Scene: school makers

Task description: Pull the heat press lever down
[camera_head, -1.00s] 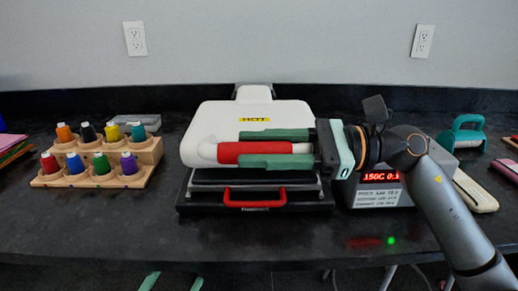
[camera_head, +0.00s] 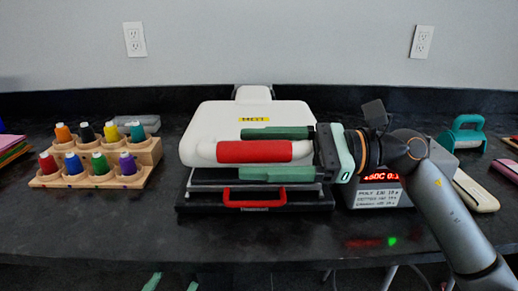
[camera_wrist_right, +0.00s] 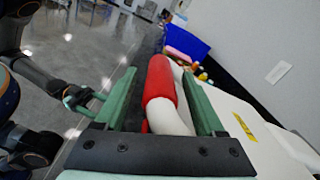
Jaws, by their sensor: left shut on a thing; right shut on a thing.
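The heat press (camera_head: 190,130) is white with a dark base and stands mid-table. Its lever has a red grip (camera_head: 255,151) on a white bar, lying level across the front of the press. My right gripper (camera_head: 278,153) comes from the right with one green finger above the grip and one below. In the right wrist view the red grip (camera_wrist_right: 160,85) lies between the two fingers; the contact is hard to judge. My left gripper (camera_head: 172,283) shows only its green fingertips at the bottom edge, apart, below the table front; what it holds cannot be seen.
A red front handle (camera_head: 254,205) sits below the lever. A control box (camera_head: 383,196) with a red display stands right of the press. A wooden rack (camera_head: 145,152) of coloured bottles stands left. The table front is clear.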

